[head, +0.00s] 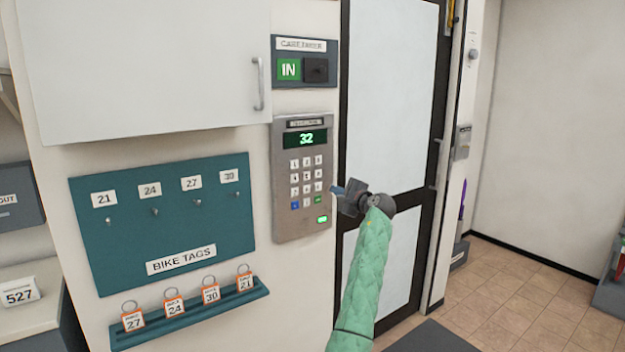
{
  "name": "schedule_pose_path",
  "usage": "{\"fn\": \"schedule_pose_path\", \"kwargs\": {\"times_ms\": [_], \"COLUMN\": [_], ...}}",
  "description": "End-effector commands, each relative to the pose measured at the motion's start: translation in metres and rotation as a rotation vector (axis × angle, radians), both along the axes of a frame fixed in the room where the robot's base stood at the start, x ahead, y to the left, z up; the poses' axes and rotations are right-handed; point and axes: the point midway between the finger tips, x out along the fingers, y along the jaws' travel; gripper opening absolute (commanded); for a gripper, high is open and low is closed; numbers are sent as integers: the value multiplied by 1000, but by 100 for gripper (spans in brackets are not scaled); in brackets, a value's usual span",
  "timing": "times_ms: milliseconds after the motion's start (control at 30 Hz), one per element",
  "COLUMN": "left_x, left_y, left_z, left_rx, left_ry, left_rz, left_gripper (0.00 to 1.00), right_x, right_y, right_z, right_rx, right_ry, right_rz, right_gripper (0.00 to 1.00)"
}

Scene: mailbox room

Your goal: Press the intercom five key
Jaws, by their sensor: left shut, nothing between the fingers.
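The intercom (283,222) is a grey panel on the wall with a lit green display (305,139) that reads 32. My right gripper is not in view.
A teal bike tags board (125,240) with hooks hangs left of the intercom, above a teal ledge (190,317) holding several orange tags. A caretaker sign (302,74) is above the intercom. A dark-framed door (390,100) stands to the right. A white cabinet (140,65) is at upper left.

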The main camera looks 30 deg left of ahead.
Motion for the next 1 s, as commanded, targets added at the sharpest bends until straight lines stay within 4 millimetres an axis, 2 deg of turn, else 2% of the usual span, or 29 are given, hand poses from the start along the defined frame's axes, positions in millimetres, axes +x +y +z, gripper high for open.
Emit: {"fn": "schedule_pose_path", "kwargs": {"times_ms": [300,600,800,1000], "left_x": [-1,-1,-1,-1], "left_y": [0,0,0,0], "left_z": [2,3,3,3], "left_rx": [176,331,393,413], "left_ry": [418,796,952,1003], "left_rz": [-3,-5,-6,-6], "left_gripper": [0,0,0,0], "right_x": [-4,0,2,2], "right_y": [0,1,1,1], "right_z": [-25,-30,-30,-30], "right_rx": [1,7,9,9], "right_ry": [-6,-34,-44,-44], "right_rz": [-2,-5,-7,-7], "right_gripper": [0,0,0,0]}}
